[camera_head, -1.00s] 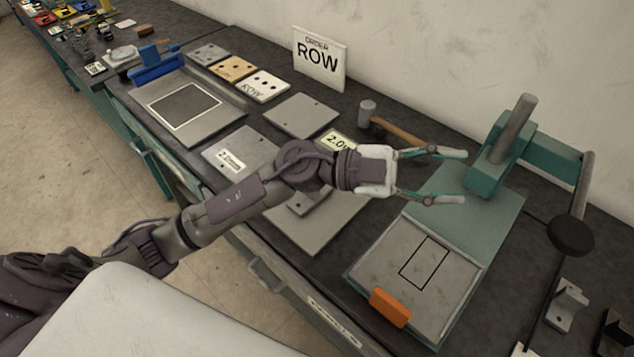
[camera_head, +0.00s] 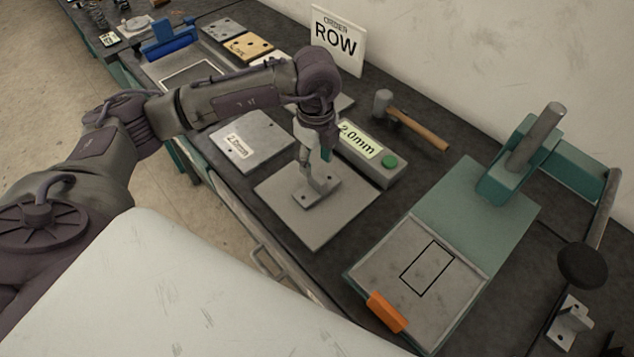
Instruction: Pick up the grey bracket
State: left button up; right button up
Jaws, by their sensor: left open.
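My left gripper (camera_head: 318,178) points down over a small flat grey piece with holes (camera_head: 331,194), which lies on a larger grey plate (camera_head: 313,232). It is open. Its fingers partly hide the middle of the small piece, so I cannot tell its full shape or whether they touch it. A light grey L-shaped bracket (camera_head: 571,322) stands at the lower right, far from this gripper.
A gauge box reading 2.0mm (camera_head: 378,158) with a green button stands just right of my left gripper. Further right are a hammer (camera_head: 418,128) and a green press (camera_head: 470,205) with an orange block (camera_head: 387,312). A ROW sign (camera_head: 338,40) stands behind.

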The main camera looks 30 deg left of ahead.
aim_at(317, 177)
pick_arm(q)
notch_tip(317, 177, down, 2)
jog(key=shift+f+p, duration=0.5)
jog(key=shift+p, duration=0.1)
jog(key=f, duration=0.2)
jog(key=f+p, duration=0.1)
jog(key=shift+w+f+p, duration=0.2)
jog(key=shift+f+p, duration=0.1)
jog(key=shift+f, duration=0.45)
jog(key=shift+c, duration=0.3)
grip_shut()
jog(key=shift+r, duration=0.1)
